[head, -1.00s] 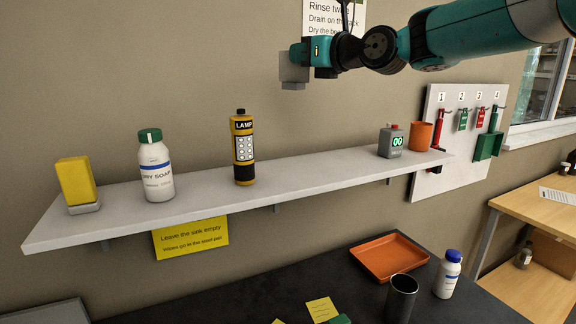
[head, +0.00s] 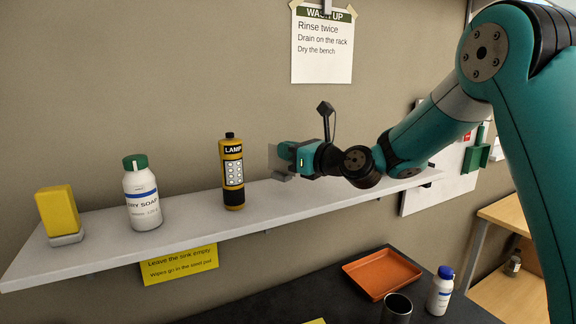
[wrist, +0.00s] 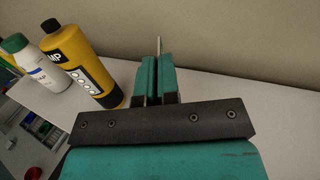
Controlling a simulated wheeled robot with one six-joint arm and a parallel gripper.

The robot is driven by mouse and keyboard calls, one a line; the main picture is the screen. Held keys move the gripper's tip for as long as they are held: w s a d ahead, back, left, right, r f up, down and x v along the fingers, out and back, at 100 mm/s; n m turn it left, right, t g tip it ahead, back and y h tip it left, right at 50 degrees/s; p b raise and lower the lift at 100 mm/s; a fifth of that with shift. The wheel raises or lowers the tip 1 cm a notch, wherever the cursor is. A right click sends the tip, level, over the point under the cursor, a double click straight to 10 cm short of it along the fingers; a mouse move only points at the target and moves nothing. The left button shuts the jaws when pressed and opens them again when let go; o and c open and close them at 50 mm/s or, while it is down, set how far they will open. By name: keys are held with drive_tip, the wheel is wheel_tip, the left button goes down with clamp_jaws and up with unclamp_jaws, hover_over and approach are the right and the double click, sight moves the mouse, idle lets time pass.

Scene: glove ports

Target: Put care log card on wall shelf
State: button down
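The wall shelf (head: 300,200) is a long pale board along the wall. My gripper (head: 288,156) is over its middle-right part, just right of the lamp. The care log card (head: 276,158) shows as a thin greyish upright panel with a small grey foot at my fingertips. In the wrist view the gripper (wrist: 155,80) has its fingers close together, with the card's thin pale edge (wrist: 159,46) standing up between them. My gripper is shut on the card. The foot is near the shelf top; I cannot tell whether it touches.
A yellow and black lamp (head: 232,178) stands close left of the card. Further left are a white soap bottle (head: 143,203) and a yellow block (head: 57,211). Below are an orange tray (head: 382,274), a dark cup (head: 397,308) and a white bottle (head: 440,291). My arm covers the shelf's right part.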

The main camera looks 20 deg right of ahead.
sight(288, 175)
drive_tip(key=shift+f, duration=1.95)
drive_tip(key=shift+f, duration=0.1)
drive_tip(key=c, duration=1.4)
unclamp_jaws()
drive_tip(key=shift+o, duration=0.2)
